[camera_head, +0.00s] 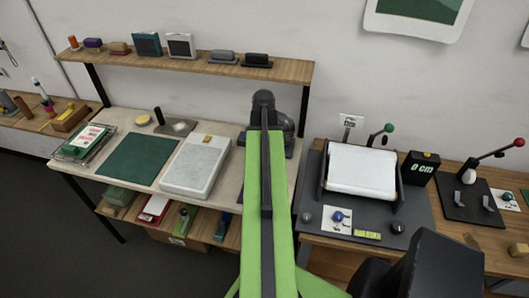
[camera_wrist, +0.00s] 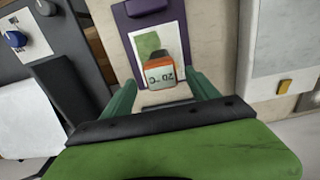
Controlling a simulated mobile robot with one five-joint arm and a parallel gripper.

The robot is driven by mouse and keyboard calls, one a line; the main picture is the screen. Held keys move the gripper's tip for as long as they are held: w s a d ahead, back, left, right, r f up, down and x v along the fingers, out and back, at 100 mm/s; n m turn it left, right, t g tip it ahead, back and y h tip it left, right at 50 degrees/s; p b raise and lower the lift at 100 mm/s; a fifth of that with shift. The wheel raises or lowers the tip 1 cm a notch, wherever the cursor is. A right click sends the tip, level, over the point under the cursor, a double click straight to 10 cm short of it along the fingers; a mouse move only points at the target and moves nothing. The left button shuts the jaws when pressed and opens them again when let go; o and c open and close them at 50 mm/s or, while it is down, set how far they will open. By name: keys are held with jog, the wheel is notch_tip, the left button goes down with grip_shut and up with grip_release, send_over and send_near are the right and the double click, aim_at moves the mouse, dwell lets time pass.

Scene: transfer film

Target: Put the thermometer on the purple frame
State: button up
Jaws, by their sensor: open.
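The thermometer (camera_wrist: 161,76) is a small orange block with a pale face reading 20 °C, upside down in the wrist view. It overlaps the near part of the purple frame (camera_wrist: 121,34), which has a white sheet with a green patch and a purple clip at its far end. I cannot tell whether the thermometer rests fully on the frame. My gripper (camera_wrist: 162,82) is open, with one green finger on each side of the thermometer; contact is not clear. In the head view my arm hides the thermometer and most of this area.
A white-grey slab (camera_head: 196,165) with a yellow tab lies left of my arm, beside a green mat (camera_head: 138,159). A paper roller machine (camera_head: 362,172) stands right. A shelf (camera_head: 200,65) with small items runs behind. Bare pale tabletop (camera_wrist: 215,45) shows between frame and slab.

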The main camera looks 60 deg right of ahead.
notch_tip(320, 180, up, 6)
jog(key=p, duration=0.4)
jog(key=shift+f, duration=0.1)
jog(key=shift+f, duration=0.1)
jog(key=shift+w+a, duration=0.15)
jog(key=shift+w, duration=0.05)
jog(key=w+a+n, duration=0.4)
jog(key=w+a, duration=0.8)
jog(key=a, duration=0.1)
jog(key=w+a+n, duration=0.3)
jog(key=a, duration=0.9)
jog(key=w+a+n, duration=0.3)
jog(key=a+n, duration=0.1)
jog(key=a, duration=0.8)
jog(key=w+a+n, duration=0.3)
jog(key=a, duration=0.9)
jog(key=shift+a, duration=0.15)
jog(key=shift+w, duration=0.1)
